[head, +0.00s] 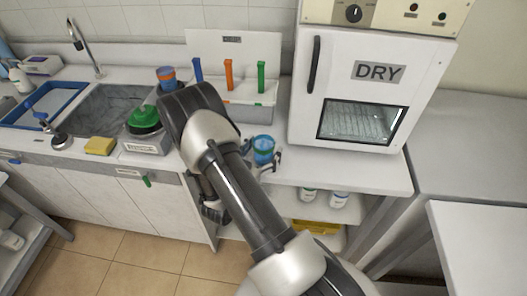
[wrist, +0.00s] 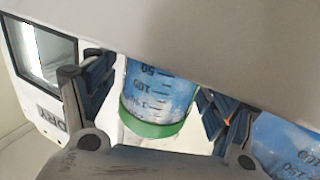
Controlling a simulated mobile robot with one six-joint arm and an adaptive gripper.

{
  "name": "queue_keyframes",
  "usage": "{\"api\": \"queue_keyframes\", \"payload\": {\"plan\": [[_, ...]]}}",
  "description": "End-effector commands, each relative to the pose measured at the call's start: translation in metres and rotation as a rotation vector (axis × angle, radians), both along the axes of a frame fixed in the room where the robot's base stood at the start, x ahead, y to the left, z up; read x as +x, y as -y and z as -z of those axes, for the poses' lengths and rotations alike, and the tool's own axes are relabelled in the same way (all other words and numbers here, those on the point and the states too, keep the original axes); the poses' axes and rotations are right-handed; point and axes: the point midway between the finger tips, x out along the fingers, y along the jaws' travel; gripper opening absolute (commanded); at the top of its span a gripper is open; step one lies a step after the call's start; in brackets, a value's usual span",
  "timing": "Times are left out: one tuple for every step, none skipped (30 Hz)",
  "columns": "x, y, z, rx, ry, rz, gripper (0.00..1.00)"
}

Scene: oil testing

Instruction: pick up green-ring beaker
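The green-ring beaker (wrist: 158,95) holds blue liquid and stands between the two fingers of my gripper (wrist: 157,98) in the wrist view. The fingers are spread, with a visible gap on the left side. The right finger is very close to the glass, and I cannot tell if it touches. In the head view a blue beaker (head: 263,149) sits near the front edge of the counter, with part of my gripper (head: 267,162) beside it. My arm hides much of the gripper there.
Another blue beaker (wrist: 287,148) is close by on the right in the wrist view. The drying oven (head: 370,100) stands to the right. An orange-banded beaker (head: 167,77), a rack with coloured strips (head: 242,113) and a sink (head: 108,108) lie to the left.

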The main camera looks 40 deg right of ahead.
Motion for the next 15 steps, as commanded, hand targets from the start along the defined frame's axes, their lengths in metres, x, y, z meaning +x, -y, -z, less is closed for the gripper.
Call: {"api": "queue_keyframes", "payload": {"plan": [[0.0, -0.0001, 0.0, 0.0, 0.0, 0.0, 0.73], [-0.0001, -0.0002, 0.0, 0.0, 0.0, 0.0, 0.71], [-0.0001, -0.0002, 0.0, 0.0, 0.0, 0.0, 0.69], [-0.0001, -0.0002, 0.0, 0.0, 0.0, 0.0, 0.67], [-0.0002, -0.0002, 0.0001, 0.0, 0.0, 0.0, 0.65], [-0.0002, -0.0002, 0.0001, 0.0, 0.0, 0.0, 0.62], [-0.0002, -0.0003, 0.0001, 0.0, 0.0, 0.0, 0.6], [-0.0002, -0.0003, 0.0001, 0.0, 0.0, 0.0, 0.58], [-0.0002, -0.0003, 0.0001, 0.0, 0.0, 0.0, 0.56], [-0.0002, -0.0003, 0.0001, 0.0, 0.0, 0.0, 0.54], [-0.0002, -0.0003, 0.0001, 0.0, 0.0, 0.0, 0.52], [-0.0002, -0.0003, 0.0001, 0.0, 0.0, 0.0, 0.49], [-0.0002, -0.0003, 0.0001, 0.0, 0.0, 0.0, 0.47], [-0.0002, -0.0003, 0.0001, 0.0, 0.0, 0.0, 0.45], [-0.0003, -0.0002, 0.0001, 0.0, 0.0, 0.0, 0.42]]}}
